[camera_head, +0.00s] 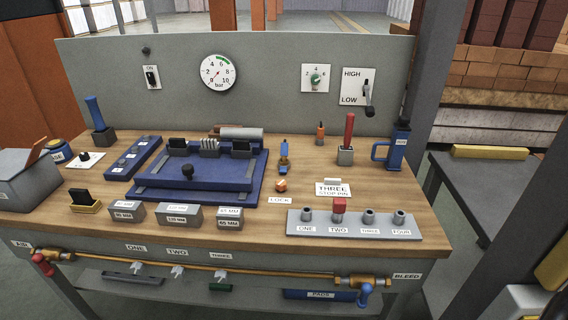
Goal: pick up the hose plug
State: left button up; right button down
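No piece is labelled as a hose plug. A small red cap-like piece (339,205), which may be the hose plug, sits upright on the post marked TWO. That post is on a grey strip (350,231) at the front right of the bench, with bare grey posts at ONE (307,214), THREE (369,215) and FOUR (399,215). A small orange piece (281,185) lies behind the LOCK label; I cannot tell what it is. Neither of my grippers shows in the head view.
The wooden bench (270,230) carries a blue fixture (200,190) in the middle and grey blocks (178,216) in front of it. A red-handled tool (348,130) and a blue mug-like container (397,148) stand at the back right. A brass pipe (250,270) runs along the front.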

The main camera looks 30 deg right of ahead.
aim_at(284, 146)
jog(key=j+z, duration=0.1)
jog(key=z, duration=0.35)
jog(key=j+z, duration=0.15)
jog(key=z, duration=0.25)
